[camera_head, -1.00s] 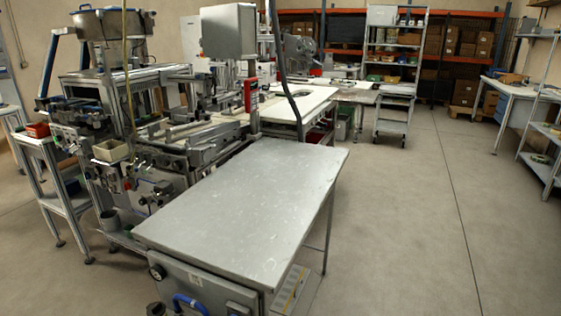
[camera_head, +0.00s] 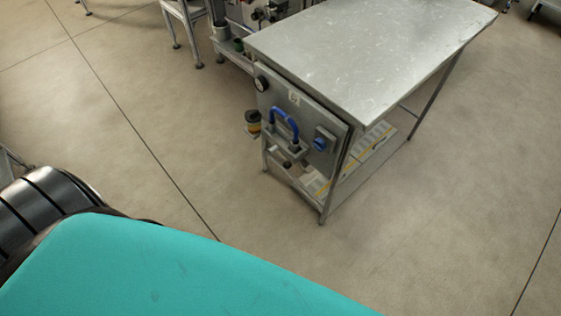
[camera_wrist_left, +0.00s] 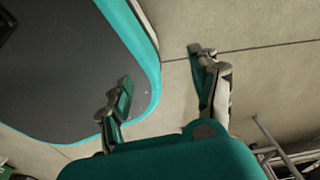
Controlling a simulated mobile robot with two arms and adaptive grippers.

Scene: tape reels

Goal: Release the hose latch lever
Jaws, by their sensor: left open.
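A blue curved hose (camera_head: 284,123) sits on the grey end panel (camera_head: 305,107) of the metal table, in the head view. It runs to a small metal fitting (camera_head: 287,149) low on the panel. A blue knob on a grey box (camera_head: 323,142) is to its right. I cannot make out which part is the latch lever. My left gripper (camera_wrist_left: 162,85) shows in the left wrist view with its two fingers apart, empty, above the floor and away from the panel. My right gripper is in neither view.
The metal table (camera_head: 365,45) has a bare top. A lower shelf (camera_head: 330,185) holds flat items. The floor (camera_head: 150,120) before the panel is clear.

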